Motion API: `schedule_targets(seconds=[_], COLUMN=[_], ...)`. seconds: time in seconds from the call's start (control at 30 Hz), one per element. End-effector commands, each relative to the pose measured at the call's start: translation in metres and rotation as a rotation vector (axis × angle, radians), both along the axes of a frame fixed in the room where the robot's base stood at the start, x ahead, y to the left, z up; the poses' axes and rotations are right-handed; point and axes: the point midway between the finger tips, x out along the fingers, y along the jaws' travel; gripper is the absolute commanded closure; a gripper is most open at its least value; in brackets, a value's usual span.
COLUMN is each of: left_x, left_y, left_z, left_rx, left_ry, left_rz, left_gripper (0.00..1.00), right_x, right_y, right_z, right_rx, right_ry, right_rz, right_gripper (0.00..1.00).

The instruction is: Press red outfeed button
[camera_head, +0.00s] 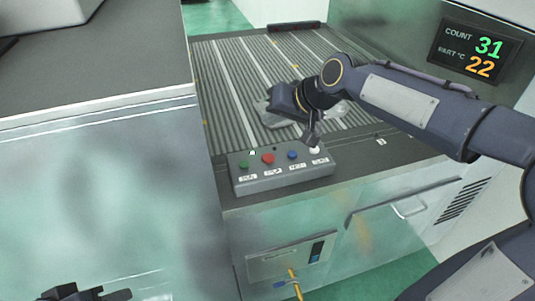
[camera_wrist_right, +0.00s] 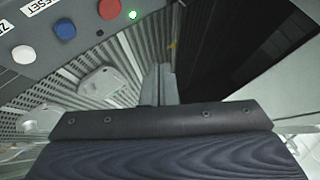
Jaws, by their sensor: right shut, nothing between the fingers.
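The red button (camera_head: 268,159) sits on a grey button box (camera_head: 285,182), between a green button (camera_head: 244,165) and a blue button (camera_head: 292,155); a white button (camera_head: 315,150) is at the right end. In the right wrist view the red button (camera_wrist_right: 109,9) is at the top edge, partly cut off. My right gripper (camera_head: 312,140) is shut and empty, pointing down near the white button; contact cannot be told. In the wrist view its fingertips (camera_wrist_right: 159,72) are together. Only part of my left gripper (camera_head: 88,293) shows at the lower left edge; its jaws are unclear.
A ribbed conveyor (camera_head: 225,85) lies behind the box, with grey castings (camera_wrist_right: 103,80) on it. A small green lamp (camera_head: 252,152) is lit by the buttons. A grey cabinet (camera_head: 90,190) stands at left.

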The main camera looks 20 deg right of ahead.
Motion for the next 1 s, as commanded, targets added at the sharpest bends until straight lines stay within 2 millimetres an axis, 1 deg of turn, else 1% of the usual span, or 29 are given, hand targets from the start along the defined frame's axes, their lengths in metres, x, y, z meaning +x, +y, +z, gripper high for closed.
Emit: schedule_targets(seconds=[0.17,0.27,0.47,0.7,0.8,0.9,1.0], left_x=[0.000,0.000,0.000,0.000,0.000,0.000,0.000], left_y=[0.000,0.000,0.000,0.000,0.000,0.000,0.000], left_z=[-0.003,-0.009,-0.028,-0.056,-0.067,-0.072,-0.073], left_rx=[0.000,0.000,0.000,0.000,0.000,0.000,0.000], left_ry=[0.000,0.000,0.000,0.000,0.000,0.000,0.000], left_rz=[0.000,0.000,0.000,0.000,0.000,0.000,0.000], left_gripper=[0.64,0.64,0.64,0.64,0.64,0.64,0.64], right_x=[0.000,0.000,0.000,0.000,0.000,0.000,0.000], right_y=[0.000,0.000,0.000,0.000,0.000,0.000,0.000], right_z=[-0.004,-0.011,-0.034,-0.070,-0.081,-0.087,-0.089], right_rx=[-0.001,-0.001,0.000,0.000,-0.001,-0.001,-0.001], right_ry=[0.001,0.001,0.002,0.002,0.002,0.001,0.000], right_rz=[0.000,0.000,0.000,0.000,0.001,0.001,0.001], right_gripper=[1.00,1.00,1.00,1.00,1.00,1.00,1.00])
